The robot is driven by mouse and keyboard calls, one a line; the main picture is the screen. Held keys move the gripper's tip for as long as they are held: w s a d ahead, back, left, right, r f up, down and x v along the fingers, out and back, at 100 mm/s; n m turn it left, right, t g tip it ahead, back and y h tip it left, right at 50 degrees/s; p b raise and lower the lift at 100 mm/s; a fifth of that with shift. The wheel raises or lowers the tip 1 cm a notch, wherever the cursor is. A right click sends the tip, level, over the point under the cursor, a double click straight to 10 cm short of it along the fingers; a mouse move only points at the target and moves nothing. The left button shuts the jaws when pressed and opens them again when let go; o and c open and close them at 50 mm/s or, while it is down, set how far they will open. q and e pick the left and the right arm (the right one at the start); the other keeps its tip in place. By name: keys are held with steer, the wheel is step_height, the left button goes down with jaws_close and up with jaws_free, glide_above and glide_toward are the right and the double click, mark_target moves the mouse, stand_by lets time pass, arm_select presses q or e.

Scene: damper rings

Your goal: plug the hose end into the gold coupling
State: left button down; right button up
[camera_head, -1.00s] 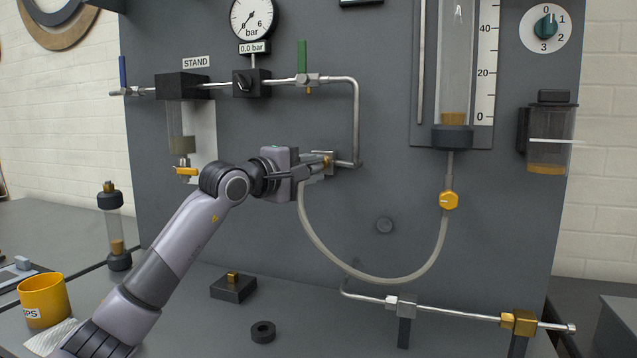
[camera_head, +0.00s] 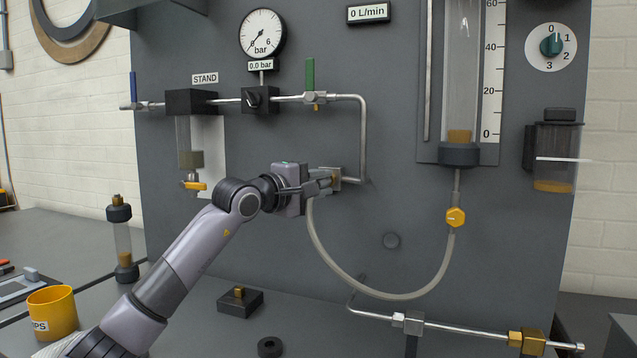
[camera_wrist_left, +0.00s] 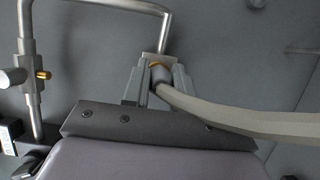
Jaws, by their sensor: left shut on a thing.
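My left gripper (camera_head: 327,184) is shut on the end of the pale hose (camera_head: 334,252), beside a metal block at the foot of the bent pipe. In the left wrist view my left gripper (camera_wrist_left: 157,82) has the grey hose end (camera_wrist_left: 161,76) between its fingers. A gold ring (camera_wrist_left: 157,65) shows between the hose end and the block (camera_wrist_left: 154,57); I cannot tell how far the end sits in. The hose hangs in a loop to the yellow valve (camera_head: 456,217) under the clear tube. A gold coupling block (camera_head: 533,342) is on the lower right pipe. My right gripper is out of view.
A steel block (camera_head: 413,323) sits on the same lower pipe. A small dark block with a gold top (camera_head: 240,301) and a black ring (camera_head: 269,347) lie on the bench. A yellow mug (camera_head: 52,311) stands at left. The panel (camera_head: 260,230) below my gripper is mostly clear.

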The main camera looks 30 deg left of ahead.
arm_select(q)
steer(key=shift+w+r, duration=0.1)
steer(key=shift+w, duration=0.05)
stand_by(0.6)
steer(key=c, duration=0.8)
jaws_free()
steer(key=shift+w, duration=0.1)
steer(key=s+a+b, duration=0.1)
steer(key=s, duration=0.6)
steer(key=shift+b, duration=0.3)
steer(key=shift+a, duration=0.1)
